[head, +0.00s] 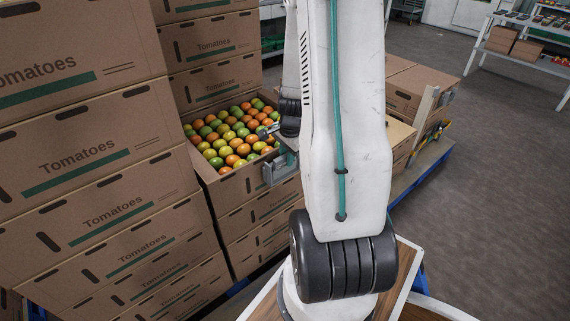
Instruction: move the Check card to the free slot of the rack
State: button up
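My gripper (266,132) is over the right part of an open box of tomatoes, small and partly hidden by my arm. I cannot tell whether its fingers are open or shut, or whether they hold anything. A grey holder (275,171) hangs on the near right side of that box, just below my gripper; I cannot tell whether it is the rack. No Check card can be made out, and no free slot can be made out. My white arm covers the middle of the view.
The open cardboard box (222,184) holds rows of green, yellow and orange tomatoes. Tall stacks of closed Tomatoes boxes (80,165) fill the left. More closed boxes (405,95) stand on a blue pallet (428,168) behind my arm. The grey floor at right is clear.

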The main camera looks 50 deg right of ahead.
grip_shut()
jog(key=shift+r, duration=0.35)
notch_tip(320, 180, up, 8)
jog(key=s, duration=0.1)
dwell(1.3)
jog(key=shift+a+f, duration=0.15)
